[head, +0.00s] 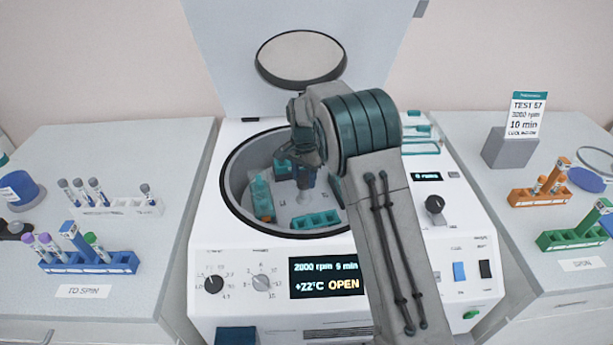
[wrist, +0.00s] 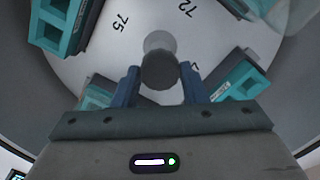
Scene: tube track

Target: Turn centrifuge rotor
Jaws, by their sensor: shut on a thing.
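The centrifuge (head: 210,270) stands in the middle with its lid (head: 300,60) raised and its display reading OPEN. Inside the bowl, the rotor (head: 287,218) carries several teal buckets (head: 262,197). The wrist view shows the pale rotor disc (wrist: 105,52) from above, with printed numbers 75 and 72. My gripper (head: 303,180) reaches down into the bowl. In the wrist view its two blue fingers (wrist: 160,85) stand either side of the dark round knob (wrist: 158,70) at the rotor's centre and are shut on it. My arm hides part of the bowl's right side in the head view.
A blue rack (head: 88,264) with tubes and a white rack (head: 120,207) stand on the left bench. Orange (head: 538,197) and green (head: 570,240) racks stand on the right bench by a sign (head: 526,115). The bowl rim (head: 232,205) surrounds my gripper.

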